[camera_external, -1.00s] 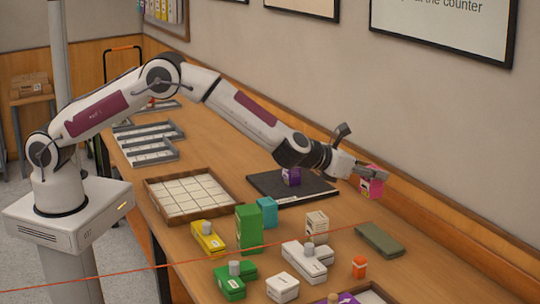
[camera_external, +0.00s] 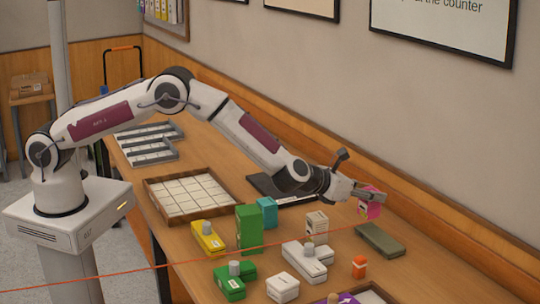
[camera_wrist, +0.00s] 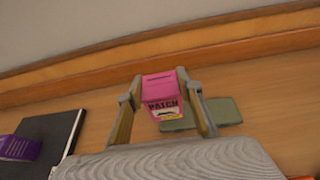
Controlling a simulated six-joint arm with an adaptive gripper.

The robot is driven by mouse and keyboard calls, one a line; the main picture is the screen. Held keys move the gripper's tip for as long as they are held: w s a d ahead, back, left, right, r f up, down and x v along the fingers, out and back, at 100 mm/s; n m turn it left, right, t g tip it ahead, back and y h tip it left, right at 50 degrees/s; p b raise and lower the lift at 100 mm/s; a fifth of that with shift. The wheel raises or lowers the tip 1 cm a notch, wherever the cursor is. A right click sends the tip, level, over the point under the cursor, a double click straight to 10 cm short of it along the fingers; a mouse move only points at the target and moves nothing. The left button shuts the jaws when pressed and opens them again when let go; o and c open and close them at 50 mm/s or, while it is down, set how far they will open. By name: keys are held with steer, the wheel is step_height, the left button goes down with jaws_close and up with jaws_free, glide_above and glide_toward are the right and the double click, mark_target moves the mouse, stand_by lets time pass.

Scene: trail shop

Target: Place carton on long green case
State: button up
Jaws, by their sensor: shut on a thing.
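The carton (camera_external: 371,205) is a small pink box with a dark label reading "PATCH". My gripper (camera_external: 366,196) is shut on it, holding it in the air. In the wrist view the carton (camera_wrist: 162,95) sits between the two fingers of my gripper (camera_wrist: 160,98). The long green case (camera_external: 380,239) is a flat, dull green block lying on the counter, a little below and to the right of the carton in the external view. In the wrist view the case (camera_wrist: 222,111) shows behind the carton, which hides part of it.
A black mat (camera_wrist: 45,140) with a purple box (camera_wrist: 18,148) lies left in the wrist view. The wall runs behind the case.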

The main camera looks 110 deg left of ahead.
mark_target(363, 202)
steer(key=shift+f, duration=1.7)
steer(key=shift+f, duration=0.15)
steer(key=o, duration=1.2)
steer(key=shift+d, duration=0.1)
steer(key=shift+s+d+r, duration=0.25)
steer(key=shift+s+r, duration=0.05)
steer(key=shift+r, duration=0.05)
steer(key=shift+v, duration=5.55)
